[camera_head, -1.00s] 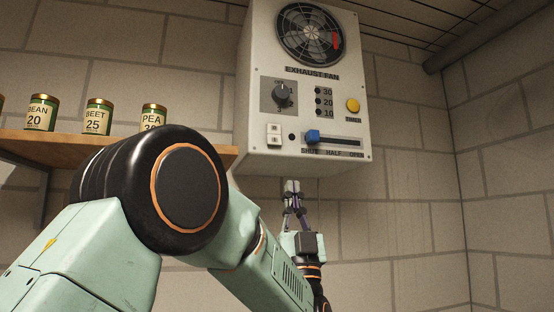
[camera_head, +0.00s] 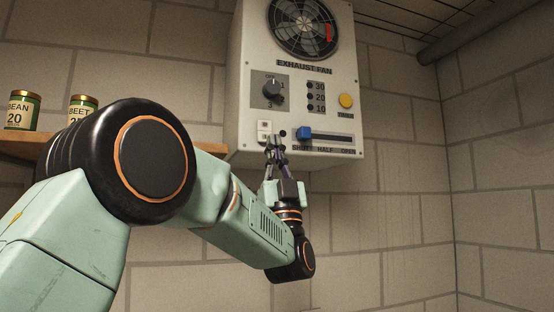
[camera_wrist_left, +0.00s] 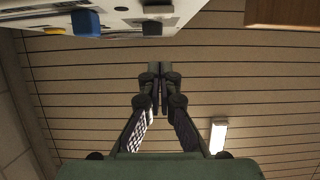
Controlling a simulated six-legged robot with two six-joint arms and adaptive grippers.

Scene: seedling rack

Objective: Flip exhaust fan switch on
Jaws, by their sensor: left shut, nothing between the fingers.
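The exhaust fan panel (camera_head: 240,105) is a white box on the wall, with a round fan at its top. Its small white rocker switch (camera_head: 264,130) is at the lower left of the front. My left gripper (camera_head: 273,140) is shut and empty, with its tips just below the switch in the head view; I cannot tell whether they touch it. In the left wrist view the shut fingers (camera_wrist_left: 160,70) point up toward the panel's underside and front edge (camera_wrist_left: 190,12). The fingertips partly cover the switch's lower edge. My right gripper is not in view.
A dark rotary knob (camera_head: 272,88), a yellow button (camera_head: 346,101) and a blue slider (camera_head: 304,133) at the SHUT end are close by on the panel. A wooden shelf (camera_head: 20,145) with labelled cans (camera_head: 82,106) stands left. The wall below the panel is clear.

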